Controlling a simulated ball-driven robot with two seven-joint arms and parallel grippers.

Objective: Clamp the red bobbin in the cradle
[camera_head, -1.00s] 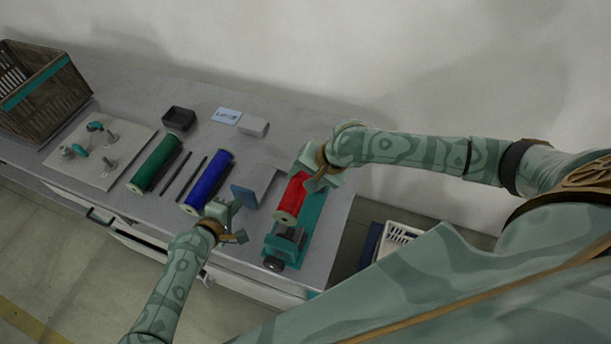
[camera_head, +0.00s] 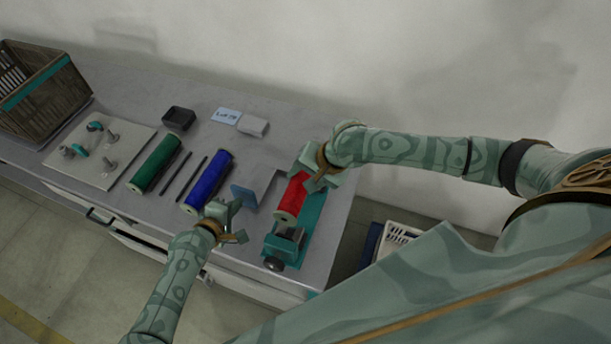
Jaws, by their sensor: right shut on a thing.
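The red bobbin (camera_head: 292,197) lies lengthwise in the teal cradle (camera_head: 311,213) at the right end of the bench. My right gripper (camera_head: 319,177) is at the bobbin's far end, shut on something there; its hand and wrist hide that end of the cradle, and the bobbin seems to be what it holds. My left gripper (camera_head: 228,215) is left of the cradle, near the blue bobbin's lower end, apart from the red bobbin. Whether its fingers are open is too small to tell.
A green bobbin (camera_head: 156,164) and a blue bobbin (camera_head: 208,181) lie to the left with dark rods between them. A blue-grey upright plate (camera_head: 244,196) stands by my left gripper. A pegged board (camera_head: 97,154), black tray (camera_head: 179,118), and wicker basket (camera_head: 42,88) are further left.

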